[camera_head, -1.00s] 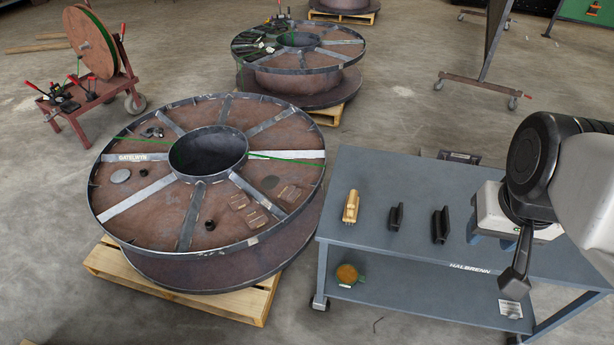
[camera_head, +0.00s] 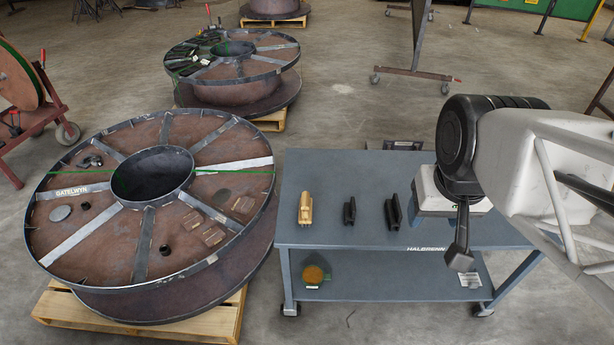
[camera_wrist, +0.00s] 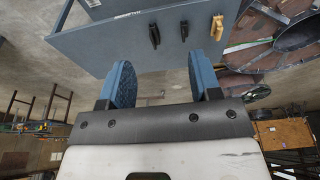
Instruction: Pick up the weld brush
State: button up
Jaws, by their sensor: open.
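The weld brush, which I take to be the tan, wooden-looking piece (camera_head: 305,207), lies near the left end of the blue-grey table top in the head view. It also shows at the top right of the wrist view (camera_wrist: 217,27). My gripper (camera_wrist: 163,80) is open, with two blue fingers spread apart and nothing between them. It is apart from the brush, toward the table's right side in the head view, where my wrist hides most of it. The brush's bristles are too small to make out.
Two black pieces (camera_head: 350,212) (camera_head: 392,213) stand on the table (camera_head: 330,237) between the brush and my gripper. A round orange thing (camera_head: 314,274) sits on the lower shelf. A large steel reel (camera_head: 85,222) on a pallet stands close to the table's left edge.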

dwell(0.3)
jog(key=g+h, duration=0.2)
jog(key=g, duration=0.1)
send_over(305, 208)
jog(key=w+a, duration=0.1)
jog(key=w, duration=0.3)
notch_tip(305, 208, down, 32)
jog(key=shift+w+f, duration=0.1)
jog(key=shift+a+f, duration=0.1)
jog(key=shift+f, duration=0.05)
